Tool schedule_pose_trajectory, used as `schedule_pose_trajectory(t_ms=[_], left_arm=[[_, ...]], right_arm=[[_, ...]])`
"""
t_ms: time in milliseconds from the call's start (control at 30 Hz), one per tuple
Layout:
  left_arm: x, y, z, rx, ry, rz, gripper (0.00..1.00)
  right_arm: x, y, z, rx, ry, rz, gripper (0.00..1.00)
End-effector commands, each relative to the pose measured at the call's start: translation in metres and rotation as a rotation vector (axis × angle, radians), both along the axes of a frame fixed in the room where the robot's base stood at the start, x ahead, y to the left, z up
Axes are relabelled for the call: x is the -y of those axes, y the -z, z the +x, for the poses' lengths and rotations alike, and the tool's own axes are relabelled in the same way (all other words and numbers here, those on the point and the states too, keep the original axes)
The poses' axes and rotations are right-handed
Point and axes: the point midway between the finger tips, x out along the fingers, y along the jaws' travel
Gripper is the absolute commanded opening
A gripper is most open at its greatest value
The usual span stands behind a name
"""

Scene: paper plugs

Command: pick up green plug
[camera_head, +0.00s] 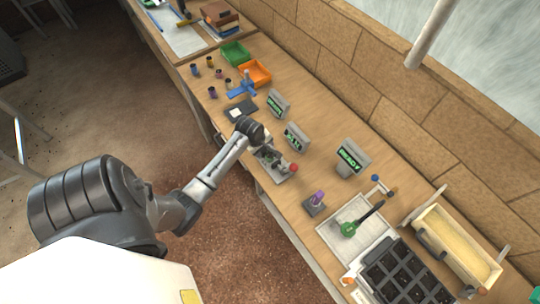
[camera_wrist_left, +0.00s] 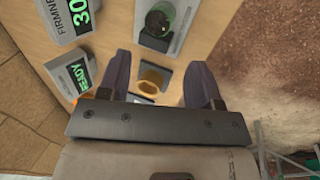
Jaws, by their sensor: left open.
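My left gripper (camera_head: 272,158) is over the bench at the middle display in the head view. In the left wrist view its two dark fingers (camera_wrist_left: 160,88) stand wide apart with nothing gripped. A round dark-green piece (camera_wrist_left: 160,18), which may be the green plug, sits in a dark holder beyond the fingertips. A brass-coloured ring (camera_wrist_left: 152,79) shows between the fingers, below them. In the head view the gripper hides much of the grey station with a red knob (camera_head: 293,168). My right gripper is not in view.
Display stands (camera_head: 278,103) line the bench, one reading READY. A purple piece (camera_head: 317,198) stands on a small base. A white tray (camera_head: 364,240) holds a green-headed tool. A black multi-cell tray (camera_head: 405,275) and wooden box (camera_head: 455,245) are at the right. Green (camera_head: 235,53) and orange (camera_head: 255,73) bins stand farther back.

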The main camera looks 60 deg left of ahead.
Motion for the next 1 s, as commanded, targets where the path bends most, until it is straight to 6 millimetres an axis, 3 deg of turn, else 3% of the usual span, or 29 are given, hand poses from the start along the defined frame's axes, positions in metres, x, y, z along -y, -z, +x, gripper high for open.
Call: schedule_pose_trajectory(t_ms=[200,533,833,1000], left_arm=[[-0.001,0.034,0.01,-0.001,0.003,0.002,0.59],[-0.002,0.052,0.016,0.0,0.005,0.003,0.59],[-0.004,0.088,0.025,-0.002,0.005,0.001,0.59],[-0.004,0.098,0.029,0.0,0.004,0.002,0.59]], right_arm=[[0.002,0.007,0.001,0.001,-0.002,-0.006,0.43],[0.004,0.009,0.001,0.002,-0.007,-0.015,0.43],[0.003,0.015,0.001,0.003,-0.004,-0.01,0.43],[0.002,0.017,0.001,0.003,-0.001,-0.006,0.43]])
